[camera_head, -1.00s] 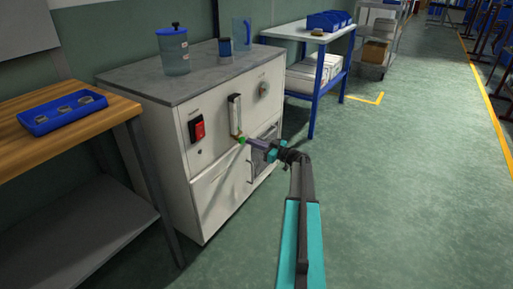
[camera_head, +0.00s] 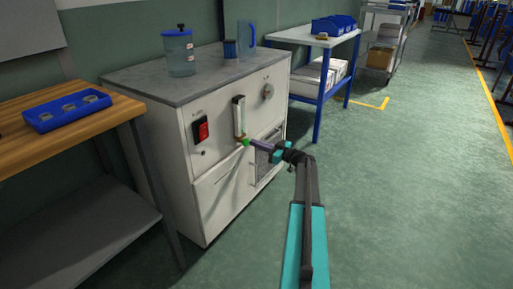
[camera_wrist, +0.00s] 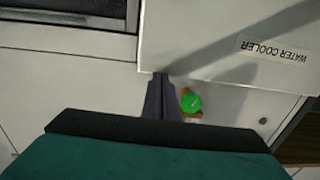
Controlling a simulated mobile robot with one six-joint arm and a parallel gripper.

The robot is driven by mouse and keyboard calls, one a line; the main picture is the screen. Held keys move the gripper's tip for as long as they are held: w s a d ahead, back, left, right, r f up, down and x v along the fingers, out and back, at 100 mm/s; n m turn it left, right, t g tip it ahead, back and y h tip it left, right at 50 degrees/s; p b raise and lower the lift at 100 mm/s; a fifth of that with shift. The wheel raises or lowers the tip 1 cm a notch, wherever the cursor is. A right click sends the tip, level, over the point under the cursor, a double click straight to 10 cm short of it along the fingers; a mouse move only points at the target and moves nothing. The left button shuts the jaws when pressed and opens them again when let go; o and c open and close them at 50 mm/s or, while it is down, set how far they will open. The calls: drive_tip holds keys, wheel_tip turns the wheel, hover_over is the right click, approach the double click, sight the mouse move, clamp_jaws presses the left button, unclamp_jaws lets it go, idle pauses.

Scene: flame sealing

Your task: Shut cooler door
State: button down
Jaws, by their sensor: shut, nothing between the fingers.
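The water cooler door (camera_head: 224,194) is the white lower-left front panel of a white cabinet (camera_head: 188,150). In the wrist view the door (camera_wrist: 215,35) carries an upside-down "WATER COOLER" label (camera_wrist: 273,50). It looks close to flush with the cabinet front; I cannot tell whether a small gap remains. My gripper (camera_head: 252,143) is shut and empty, in front of the cabinet by a green knob (camera_head: 244,142). In the wrist view my gripper (camera_wrist: 160,76) overlaps the door's edge, beside the green knob (camera_wrist: 191,103); contact is unclear.
A red switch (camera_head: 201,130) and a flow tube (camera_head: 239,116) sit above the door. A dark grille (camera_head: 264,160) is to its right. A wooden table (camera_head: 60,135) stands close on the left. The green floor (camera_head: 400,200) on the right is clear.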

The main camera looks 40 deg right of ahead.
drive_tip(key=p+v, duration=0.1)
drive_tip(key=v, duration=1.2)
drive_tip(key=shift+s, duration=0.35)
drive_tip(key=shift+a+f, duration=0.15)
drive_tip(key=w+a+f+m+g+y+p, duration=0.1)
drive_tip(key=w+a+f+g+p, duration=0.15)
drive_tip(key=a, duration=0.45)
drive_tip(key=w+a+f+g+y+p, duration=0.1)
drive_tip(key=a+f+p, duration=0.2)
drive_tip(key=a, duration=0.4)
drive_tip(key=w+a+f+m+g+y+p, duration=0.1)
drive_tip(key=a+f+g+p, duration=0.15)
drive_tip(key=a, duration=0.45)
drive_tip(key=s+a+f+g+p, duration=0.3)
drive_tip(key=a, duration=0.7)
drive_tip(key=s+a+f+g+p, duration=0.3)
drive_tip(key=a+f, duration=0.1)
drive_tip(key=a, duration=0.6)
drive_tip(key=s+a+f+m+g+h+p, duration=0.1)
drive_tip(key=s+a+g+p, duration=0.55)
drive_tip(key=s+a, duration=0.55)
drive_tip(key=s+a+r+g+h+p, duration=0.1)
drive_tip(key=s+g+h+p, duration=0.1)
drive_tip(key=s, duration=0.6)
drive_tip(key=s+a+r+g+h+p, duration=0.2)
drive_tip(key=s+h+p, duration=0.3)
drive_tip(key=s+p, duration=0.2)
drive_tip(key=s, duration=0.2)
drive_tip(key=shift+s+a+r, duration=0.2)
drive_tip(key=shift+s+r, duration=0.1)
